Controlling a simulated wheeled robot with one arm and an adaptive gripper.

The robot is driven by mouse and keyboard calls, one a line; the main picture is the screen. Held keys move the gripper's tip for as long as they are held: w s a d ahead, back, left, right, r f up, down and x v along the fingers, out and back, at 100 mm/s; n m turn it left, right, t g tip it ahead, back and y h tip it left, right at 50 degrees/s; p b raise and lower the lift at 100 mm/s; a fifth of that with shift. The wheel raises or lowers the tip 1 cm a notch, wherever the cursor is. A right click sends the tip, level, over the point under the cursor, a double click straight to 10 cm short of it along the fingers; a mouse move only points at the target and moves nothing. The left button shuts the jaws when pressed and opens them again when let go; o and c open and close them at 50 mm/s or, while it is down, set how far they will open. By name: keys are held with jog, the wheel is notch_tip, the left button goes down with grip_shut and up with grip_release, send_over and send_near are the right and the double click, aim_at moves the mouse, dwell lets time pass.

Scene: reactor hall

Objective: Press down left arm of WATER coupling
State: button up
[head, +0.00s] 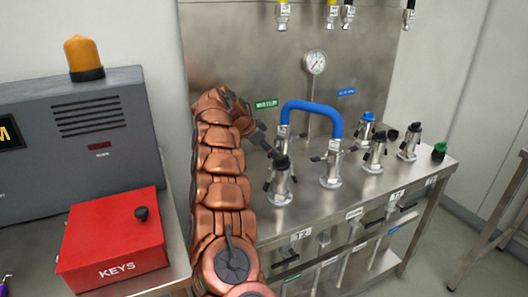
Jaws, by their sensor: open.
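Several metal couplings stand on the steel bench. A blue hose (311,105) arches between a rear-left coupling (283,137) and a coupling farther right (332,165). A black-capped coupling (280,184) stands in front of the hose's left end, with small dark arms at its sides. I cannot read which coupling is marked WATER. A green label (266,104) and a blue label (346,91) on the back panel are too small to read surely. My gripper (268,149) is open, just left of the black-capped coupling's top; its fingers are small, and contact cannot be told.
A pressure gauge (314,62) is on the back panel. Hoses hang above. A red KEYS box (112,235) and grey console (75,130) are left.

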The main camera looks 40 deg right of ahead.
jog(key=v, duration=1.1)
jog(key=shift+a+r, duration=0.15)
jog(key=shift+r, duration=0.2)
jog(key=shift+w+a, duration=0.1)
